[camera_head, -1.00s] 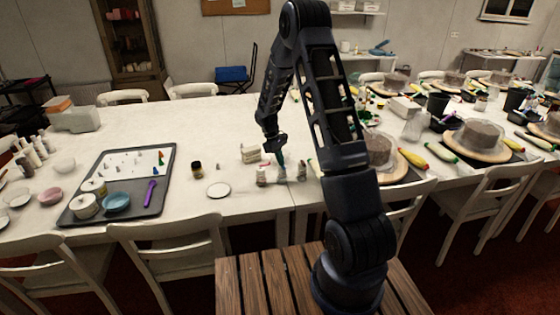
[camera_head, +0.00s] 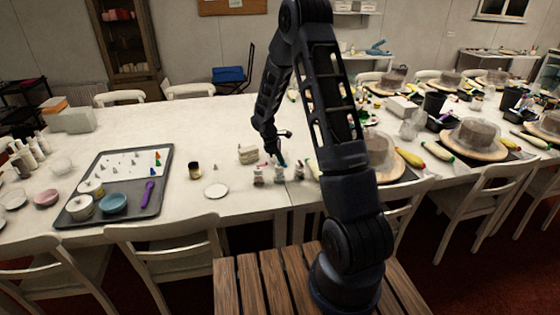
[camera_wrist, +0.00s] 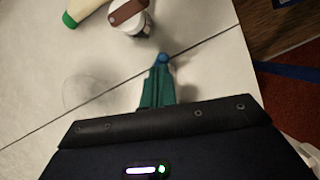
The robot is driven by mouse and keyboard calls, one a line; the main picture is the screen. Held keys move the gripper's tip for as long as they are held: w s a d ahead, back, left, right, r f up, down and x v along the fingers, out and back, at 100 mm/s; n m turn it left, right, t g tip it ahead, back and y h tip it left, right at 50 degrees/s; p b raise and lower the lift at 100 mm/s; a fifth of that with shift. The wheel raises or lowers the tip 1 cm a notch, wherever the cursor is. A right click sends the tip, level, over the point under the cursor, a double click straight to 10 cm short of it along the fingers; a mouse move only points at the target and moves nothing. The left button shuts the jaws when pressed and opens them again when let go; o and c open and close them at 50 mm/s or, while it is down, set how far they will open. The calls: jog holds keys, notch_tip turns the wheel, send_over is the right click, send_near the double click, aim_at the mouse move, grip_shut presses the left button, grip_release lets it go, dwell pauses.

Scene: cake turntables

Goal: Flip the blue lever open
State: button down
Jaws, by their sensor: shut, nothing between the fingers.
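My gripper (camera_head: 283,161) points down over a group of small bottles near the front edge of the white table. Its teal fingers are closed together with nothing between them, and they also show in the wrist view (camera_wrist: 160,72). A small blue piece (camera_wrist: 162,58), perhaps the blue lever, shows right at the fingertips; the fingers hide part of it, and I cannot tell whether they touch it. In the head view, the middle small bottle (camera_head: 279,175) stands just below the fingertips. The lever cannot be made out there.
Small bottles stand to the left (camera_head: 258,177) and right (camera_head: 299,172) of the middle one. A white-topped container with a brown strip (camera_wrist: 128,18) is near the fingers. A grey tray (camera_head: 150,203) lies at left. Cakes on turntables (camera_head: 473,140) stand at right.

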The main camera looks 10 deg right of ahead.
jog(key=shift+w+d+n+t, duration=0.1)
jog(key=shift+n+t, duration=0.15)
jog(key=shift+n, duration=0.4)
jog(key=shift+d+n+t, duration=0.15)
jog(key=shift+n+t, duration=0.15)
jog(key=shift+n, duration=0.3)
jog(key=shift+w+d+n+t, duration=0.1)
jog(key=shift+n+t, duration=0.15)
jog(key=shift+n, duration=0.4)
jog(key=shift+w+d+n+t, duration=0.15)
jog(key=shift+n+t, duration=0.2)
jog(key=shift+n, duration=0.7)
jog(key=shift+w+d+n+t, duration=0.15)
jog(key=shift+n+t, duration=0.2)
jog(key=shift+n, duration=0.7)
jog(key=shift+a, duration=0.1)
jog(key=shift+w+a, duration=0.45)
jog(key=shift+a, duration=0.1)
jog(key=shift+a, duration=0.1)
jog(key=shift+s+a, duration=0.1)
jog(key=shift+a, duration=0.15)
jog(key=s+a+r, duration=0.2)
jog(key=a+r, duration=0.4)
jog(key=r, duration=0.3)
jog(key=shift+a+r, duration=0.15)
jog(key=shift+a, duration=0.2)
jog(key=shift+w, duration=0.1)
